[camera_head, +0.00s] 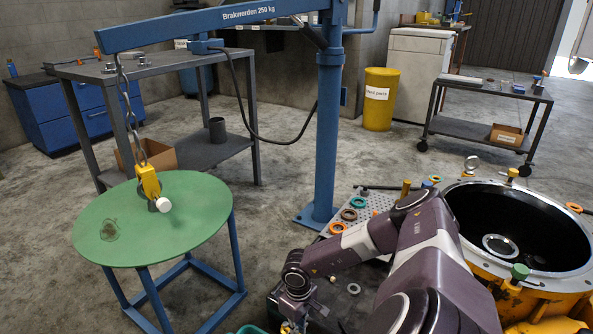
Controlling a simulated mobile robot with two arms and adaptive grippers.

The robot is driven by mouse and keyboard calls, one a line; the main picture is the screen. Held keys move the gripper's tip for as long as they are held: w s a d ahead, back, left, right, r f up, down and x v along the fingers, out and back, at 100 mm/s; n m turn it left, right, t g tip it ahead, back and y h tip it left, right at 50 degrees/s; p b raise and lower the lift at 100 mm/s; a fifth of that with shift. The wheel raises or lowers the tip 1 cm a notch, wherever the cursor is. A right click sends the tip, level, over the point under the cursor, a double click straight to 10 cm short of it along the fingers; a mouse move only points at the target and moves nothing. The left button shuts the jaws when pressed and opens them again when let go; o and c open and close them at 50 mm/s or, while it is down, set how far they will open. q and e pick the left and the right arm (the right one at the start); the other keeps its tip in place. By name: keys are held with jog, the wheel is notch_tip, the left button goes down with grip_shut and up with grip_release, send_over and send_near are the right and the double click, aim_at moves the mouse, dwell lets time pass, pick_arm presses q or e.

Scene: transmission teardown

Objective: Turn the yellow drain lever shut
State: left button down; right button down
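No lever that I can clearly identify as the yellow drain lever shows in the head view. A small yellowish piece (286,328) shows at the bottom edge beside my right gripper; I cannot tell what it is. My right arm reaches in from the lower right, and its gripper (297,318) points down at the bottom edge. Its fingers are small, dark and partly cut off, so their opening is unclear. The yellow housing (487,262) stands at the right with a round dark opening and a green-capped fitting (519,271). My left gripper is out of view.
A perforated tray (345,222) with coloured rings lies behind my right arm. A blue crane (329,120) hangs a chain and yellow hook (148,182) over a green round table (190,225). A yellow bin (379,110) and cart (480,127) stand behind, with open floor between.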

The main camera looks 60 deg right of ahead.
jog(key=c, duration=1.9)
grip_release()
jog(key=shift+c, duration=0.2)
notch_tip(320, 180, up, 8)
